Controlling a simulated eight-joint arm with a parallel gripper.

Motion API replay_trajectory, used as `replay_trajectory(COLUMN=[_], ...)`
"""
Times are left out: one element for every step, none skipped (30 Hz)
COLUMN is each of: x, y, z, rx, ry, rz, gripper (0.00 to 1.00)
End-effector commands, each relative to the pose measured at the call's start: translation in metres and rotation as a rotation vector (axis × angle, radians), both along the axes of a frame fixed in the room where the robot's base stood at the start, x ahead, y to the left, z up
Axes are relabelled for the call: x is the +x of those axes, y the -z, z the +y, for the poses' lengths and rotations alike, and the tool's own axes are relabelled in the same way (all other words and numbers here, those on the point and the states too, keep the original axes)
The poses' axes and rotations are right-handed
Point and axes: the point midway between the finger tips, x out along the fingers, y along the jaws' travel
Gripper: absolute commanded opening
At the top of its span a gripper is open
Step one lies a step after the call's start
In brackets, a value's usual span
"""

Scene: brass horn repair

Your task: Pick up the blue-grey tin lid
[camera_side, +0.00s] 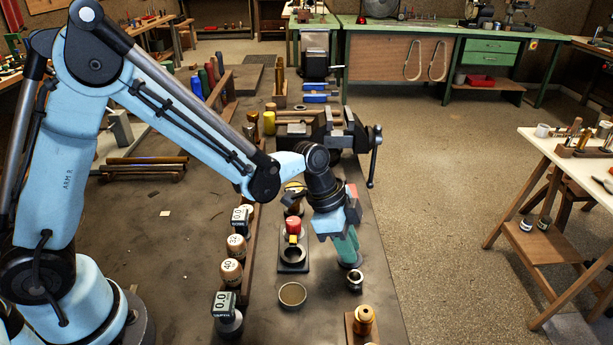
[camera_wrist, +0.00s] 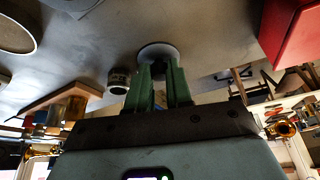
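The blue-grey tin lid (camera_side: 343,266) lies flat on the bench directly under my gripper (camera_side: 350,256), which hides most of it. In the wrist view the lid (camera_wrist: 150,49) is a pale round disc just beyond the fingertips. My gripper's green fingers (camera_wrist: 159,70) point down at it and stand apart, with a gap between them. A small dark shape shows between the tips; I cannot tell whether it is part of the lid or touches the fingers.
A small metal jar (camera_side: 355,281) stands close in front of the lid. A round shallow tin (camera_side: 292,294) is to the left, with a black stand (camera_side: 293,266) behind it. A wooden block with a brass piece (camera_side: 364,319) is nearer. The bench's right edge is close.

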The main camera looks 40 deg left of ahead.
Motion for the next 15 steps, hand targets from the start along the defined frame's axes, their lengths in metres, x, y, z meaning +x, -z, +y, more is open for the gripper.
replay_trajectory(x=[0.0, 0.0, 0.0, 0.0, 0.0, 0.0, 0.0, 0.0, 0.0, 0.0, 0.0001, 0.0001, 0.0001, 0.0002, 0.0002], y=[-0.0001, -0.0001, -0.0001, -0.0001, -0.0001, -0.0002, -0.0002, -0.0002, -0.0002, -0.0004, -0.0007, -0.0015, -0.0024, -0.0035, -0.0054], z=[0.0, 0.0, 0.0, 0.0, 0.0, 0.0001, 0.0001, 0.0001, 0.0001, 0.0001, 0.0001, 0.0001, 0.0001, 0.0, 0.0001], rx=[0.0, 0.0, 0.0, 0.0, 0.0, 0.0, 0.0, 0.0, 0.0, 0.0, 0.0, 0.0, 0.0, 0.0, 0.0], ry=[0.0, 0.0, 0.0, 0.0, 0.0, 0.0, 0.0, 0.0, 0.0, 0.0, 0.0, 0.0, 0.0, 0.0, 0.0], rz=[0.0, 0.0, 0.0, 0.0, 0.0, 0.0, 0.0, 0.0, 0.0, 0.0, 0.0, 0.0, 0.0, 0.0, 0.0], gripper=[0.03, 0.0, 0.0, 0.0, 0.0, 0.0, 0.0, 0.0, 0.0, 0.0, 0.0, 0.0, 0.0, 0.0, 0.0])
